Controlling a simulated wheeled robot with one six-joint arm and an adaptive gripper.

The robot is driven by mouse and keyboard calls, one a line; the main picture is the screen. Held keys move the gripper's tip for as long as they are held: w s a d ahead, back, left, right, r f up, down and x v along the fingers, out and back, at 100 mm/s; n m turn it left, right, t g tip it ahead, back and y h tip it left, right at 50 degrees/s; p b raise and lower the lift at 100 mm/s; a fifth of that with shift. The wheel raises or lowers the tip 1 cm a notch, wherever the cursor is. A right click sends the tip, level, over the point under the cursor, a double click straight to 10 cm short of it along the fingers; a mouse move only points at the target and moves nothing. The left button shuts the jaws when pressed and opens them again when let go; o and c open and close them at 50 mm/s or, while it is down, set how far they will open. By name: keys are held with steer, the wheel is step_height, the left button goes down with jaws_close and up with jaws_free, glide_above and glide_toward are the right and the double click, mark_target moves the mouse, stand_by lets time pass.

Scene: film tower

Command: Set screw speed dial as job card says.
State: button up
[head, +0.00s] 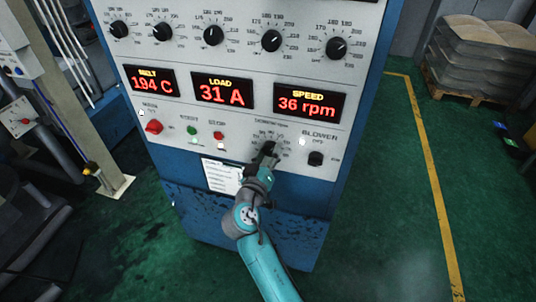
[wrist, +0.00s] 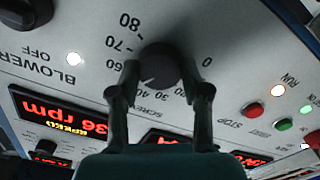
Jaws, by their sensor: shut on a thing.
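The screw speed dial (wrist: 160,66) is a round black knob with a printed scale around it. In the head view the dial (head: 268,149) is partly hidden by my gripper (head: 266,160). In the wrist view my gripper (wrist: 163,88) is shut on the dial, one finger on each side. A short white mark on the knob points to the lower left, roughly toward 40; a finger hides part of the scale. The speed display (head: 309,101) reads 36 rpm. A white job card (head: 222,176) is on the panel left of my gripper; its writing is too small to read.
A blower knob (head: 316,158) sits close right of the dial. Green (head: 192,131) and red (head: 218,135) buttons and a red knob (head: 153,127) are to the left. Several black knobs line the top. Load reads 31 A.

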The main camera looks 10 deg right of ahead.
steer(key=shift+f, duration=0.1)
steer(key=o, duration=1.1)
steer(key=shift+o, duration=0.2)
steer(key=v, duration=1.2)
